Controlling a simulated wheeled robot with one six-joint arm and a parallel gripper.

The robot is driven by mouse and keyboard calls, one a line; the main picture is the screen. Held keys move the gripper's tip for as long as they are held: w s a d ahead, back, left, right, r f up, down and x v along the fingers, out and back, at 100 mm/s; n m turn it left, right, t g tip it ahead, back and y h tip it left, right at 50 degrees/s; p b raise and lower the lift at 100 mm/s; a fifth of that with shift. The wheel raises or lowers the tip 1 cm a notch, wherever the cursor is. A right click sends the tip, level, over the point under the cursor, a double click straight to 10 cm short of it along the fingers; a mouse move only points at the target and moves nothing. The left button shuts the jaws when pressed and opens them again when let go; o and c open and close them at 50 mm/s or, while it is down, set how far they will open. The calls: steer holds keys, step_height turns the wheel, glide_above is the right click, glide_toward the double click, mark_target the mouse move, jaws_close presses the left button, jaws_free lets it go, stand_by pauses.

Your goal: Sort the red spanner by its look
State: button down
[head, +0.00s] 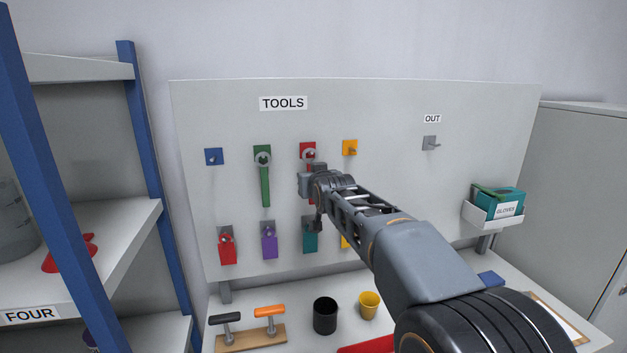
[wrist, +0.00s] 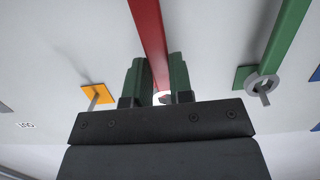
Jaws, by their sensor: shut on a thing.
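The red spanner (head: 309,162) is at the tool board (head: 400,108), its ring in front of the red plate (head: 308,146). I cannot tell whether the ring is still on the hook. My gripper (head: 309,181) is shut on the spanner's handle just below the ring and hides part of it. In the wrist view, the red handle (wrist: 148,40) runs between the two fingers of my gripper (wrist: 158,78). The OUT hook (head: 431,144) on the right of the board is empty.
A green spanner (head: 265,185) hangs just left. The blue hook (head: 214,157) and orange hook (head: 350,148) are bare. Padlocks, including a purple one (head: 269,242), hang below. A glove box (head: 498,203) sits at right. A black cup (head: 325,315) and yellow cup (head: 369,305) stand on the bench.

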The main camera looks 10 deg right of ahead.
steer(key=c, duration=0.9)
jaws_free()
steer(key=b+v, duration=0.4)
steer(key=v, duration=0.9)
steer(key=s+f+g, duration=0.4)
steer(key=s+f, duration=0.2)
steer(key=f, duration=0.3)
steer(key=s+f+g, duration=0.4)
steer(key=s+f, duration=0.3)
steer(key=f, duration=0.3)
steer(key=s+f+g, duration=0.3)
steer(key=s+f, duration=0.3)
steer(key=f, duration=0.4)
steer(key=shift+s+f+g, duration=0.1)
steer(key=shift+s+g, duration=0.15)
steer(key=shift+g, duration=0.15)
